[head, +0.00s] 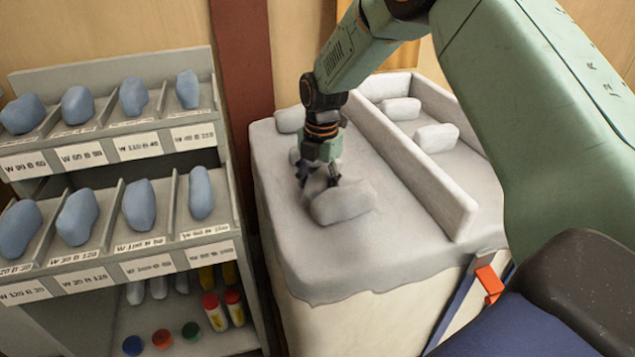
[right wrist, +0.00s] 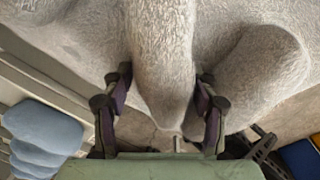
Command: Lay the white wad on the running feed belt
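My right gripper (head: 319,180) reaches down into the left part of a grey-white covered bin (head: 350,262). In the right wrist view its fingers (right wrist: 163,90) stand on both sides of a pale fuzzy wad (right wrist: 163,45), and the tips appear to touch its sides. In the head view this wad is mostly hidden by the fingers. Another pale wad (head: 345,203) lies just in front and to the right of the fingers; a wad also shows close on the right in the wrist view (right wrist: 258,78). My left gripper is out of view. I cannot make out a feed belt.
A low divider (head: 425,175) splits the bin; two wads, a far one (head: 401,108) and a nearer one (head: 437,137), lie right of it. Another wad (head: 289,120) lies at the back left. A labelled rack (head: 120,262) with blue pads stands left of the bin.

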